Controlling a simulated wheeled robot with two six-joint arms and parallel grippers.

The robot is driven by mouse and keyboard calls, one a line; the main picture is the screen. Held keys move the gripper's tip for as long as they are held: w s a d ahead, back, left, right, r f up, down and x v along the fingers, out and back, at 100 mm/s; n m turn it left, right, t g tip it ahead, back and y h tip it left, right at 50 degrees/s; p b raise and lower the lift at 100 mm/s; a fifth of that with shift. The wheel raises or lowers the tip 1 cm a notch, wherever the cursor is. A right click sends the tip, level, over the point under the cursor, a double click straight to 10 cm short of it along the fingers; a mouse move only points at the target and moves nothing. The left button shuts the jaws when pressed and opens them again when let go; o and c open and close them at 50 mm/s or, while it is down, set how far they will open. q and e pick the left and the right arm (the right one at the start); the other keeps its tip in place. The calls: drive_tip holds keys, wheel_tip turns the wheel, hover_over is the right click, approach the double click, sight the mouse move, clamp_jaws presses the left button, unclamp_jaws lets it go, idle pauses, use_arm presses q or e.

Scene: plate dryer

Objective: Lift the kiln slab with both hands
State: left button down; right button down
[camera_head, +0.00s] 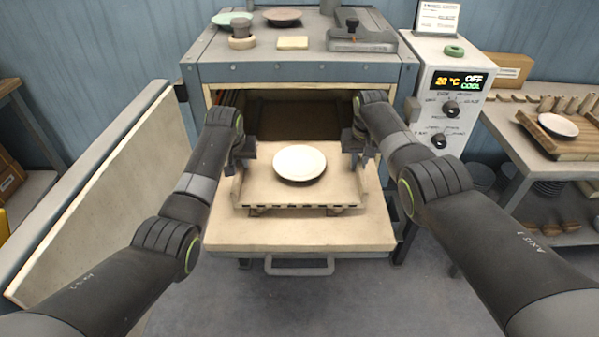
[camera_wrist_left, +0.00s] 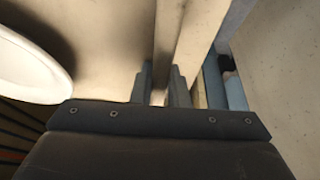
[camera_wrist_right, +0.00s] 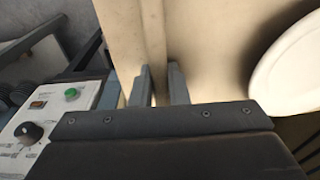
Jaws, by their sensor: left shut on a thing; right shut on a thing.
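The kiln slab (camera_head: 257,189) is a cream board with raised side rims, in front of the kiln opening above the pulled-out shelf. A round white plate (camera_head: 299,163) lies flat on it; its edge also shows in the left wrist view (camera_wrist_left: 30,65) and the right wrist view (camera_wrist_right: 290,70). My left gripper (camera_head: 240,165) is shut on the slab's left rim, seen between the fingers in the left wrist view (camera_wrist_left: 160,88). My right gripper (camera_head: 358,160) is shut on the right rim, also between the fingers in the right wrist view (camera_wrist_right: 160,90). Whether the slab touches the shelf is hard to tell.
The cream shelf (camera_head: 300,235) with a handle (camera_head: 299,266) juts out below the slab. The kiln (camera_head: 300,72) stands behind, its door (camera_head: 100,195) open at left. A control box (camera_head: 450,100) and a side table (camera_head: 520,130) are at right.

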use_arm(q)
drive_tip(key=shift+w+r, duration=0.1)
drive_tip(key=shift+r, duration=0.2)
use_arm(e)
drive_tip(key=shift+w+r, duration=0.1)
drive_tip(key=shift+r, duration=0.2)
